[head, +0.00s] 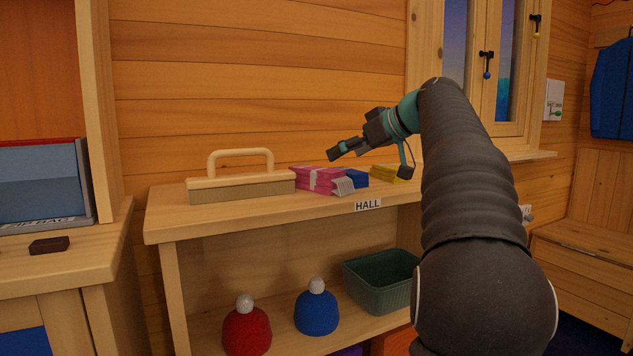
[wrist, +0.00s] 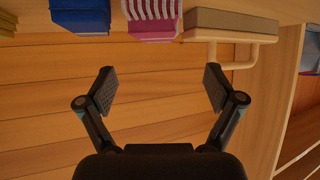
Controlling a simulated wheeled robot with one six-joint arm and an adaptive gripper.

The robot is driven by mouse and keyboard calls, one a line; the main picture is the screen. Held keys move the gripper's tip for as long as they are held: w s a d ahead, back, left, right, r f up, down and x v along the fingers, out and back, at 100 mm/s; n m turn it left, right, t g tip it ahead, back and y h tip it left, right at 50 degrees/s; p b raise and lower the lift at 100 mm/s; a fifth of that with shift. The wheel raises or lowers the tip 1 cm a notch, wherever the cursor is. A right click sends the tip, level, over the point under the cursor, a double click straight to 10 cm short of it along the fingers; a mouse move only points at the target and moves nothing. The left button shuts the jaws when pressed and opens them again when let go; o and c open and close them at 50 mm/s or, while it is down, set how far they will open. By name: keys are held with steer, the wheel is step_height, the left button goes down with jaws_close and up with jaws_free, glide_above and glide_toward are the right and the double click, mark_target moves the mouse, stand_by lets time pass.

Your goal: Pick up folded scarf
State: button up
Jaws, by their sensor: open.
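A pink folded scarf (head: 315,178) with a pale band and a striped white end lies on the top of the hall shelf. It also shows at the top of the wrist view (wrist: 152,26), where the picture looks upside down. My gripper (head: 338,152) is above the shelf top, over the area of the scarf and apart from it. In the wrist view its two fingers (wrist: 158,84) are spread wide with nothing between them. Exact height and depth to the scarf are hard to tell.
A blue folded item (head: 355,178) sits close at the scarf's right, with a yellow one (head: 390,173) beyond. A wooden-handled brush-like block (head: 240,189) stands at its left. Below are a red hat (head: 247,330), a blue hat (head: 316,314) and a green bin (head: 378,287).

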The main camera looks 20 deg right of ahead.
mark_target(318, 169)
steer(key=x, duration=1)
steer(key=shift+d+f, duration=0.1)
steer(key=shift+d, duration=0.1)
steer(key=c, duration=1.2)
steer(key=shift+o, duration=0.2)
